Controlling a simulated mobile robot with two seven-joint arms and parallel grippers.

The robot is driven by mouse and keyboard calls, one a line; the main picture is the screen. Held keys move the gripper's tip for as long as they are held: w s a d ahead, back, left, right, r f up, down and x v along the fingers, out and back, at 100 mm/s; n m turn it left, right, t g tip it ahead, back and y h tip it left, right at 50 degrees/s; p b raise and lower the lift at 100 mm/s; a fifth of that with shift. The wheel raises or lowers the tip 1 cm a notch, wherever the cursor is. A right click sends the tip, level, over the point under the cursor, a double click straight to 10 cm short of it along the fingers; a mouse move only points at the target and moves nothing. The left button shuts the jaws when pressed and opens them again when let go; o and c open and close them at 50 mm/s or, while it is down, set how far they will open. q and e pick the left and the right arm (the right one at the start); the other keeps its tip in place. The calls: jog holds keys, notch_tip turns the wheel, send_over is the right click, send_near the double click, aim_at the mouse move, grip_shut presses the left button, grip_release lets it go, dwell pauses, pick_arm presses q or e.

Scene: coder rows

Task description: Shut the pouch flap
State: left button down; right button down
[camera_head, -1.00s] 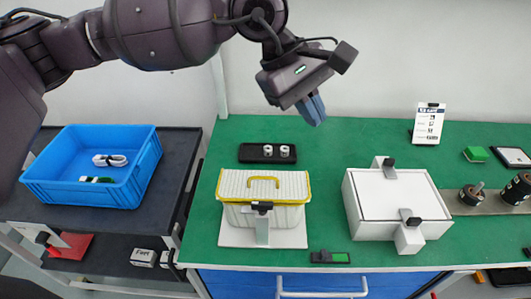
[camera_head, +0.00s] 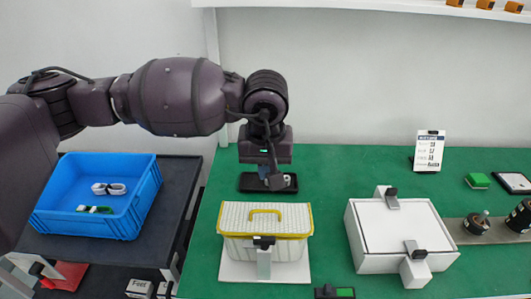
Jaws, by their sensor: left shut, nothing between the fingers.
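The pouch (camera_head: 240,249) is a white ribbed box shape with yellow trim, standing on a white base plate (camera_head: 290,276) at the front left of the green bench. Its ribbed top flap (camera_head: 235,220), with a yellow handle loop (camera_head: 266,212), seems to lie over the top; I cannot tell whether it is fastened. A white post with a black head (camera_head: 264,243) stands at the pouch's front. My left gripper (camera_head: 272,181) is shut and empty, pointing down behind the pouch, apart from it. It partly hides a black tray. My right gripper is not in view.
A white box with clamps (camera_head: 400,230) stands to the right. A blue crate (camera_head: 95,225) is on a dark cart at left. The green bench between pouch and white box is clear.

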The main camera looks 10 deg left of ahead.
aim_at(265, 210)
pick_arm(q)
notch_tip(265, 210, down, 3)
jog(key=shift+w+f, duration=0.1)
jog(key=shift+s+d+f+p, duration=0.1)
jog(key=shift+s+f+p, duration=0.15)
jog(key=shift+s+f, duration=0.3)
jog(key=shift+s+d+f+p, duration=0.1)
jog(key=shift+s+f+p, duration=0.2)
jog(key=shift+f, duration=0.4)
jog(key=shift+s+f, duration=0.35)
jog(key=shift+f, duration=0.1)
jog(key=shift+s+d+f+b, duration=0.15)
jog(key=shift+s+f+b, duration=0.35)
jog(key=shift+f+b, duration=0.45)
jog(key=shift+s+r, duration=0.15)
jog(key=shift+s, duration=0.05)
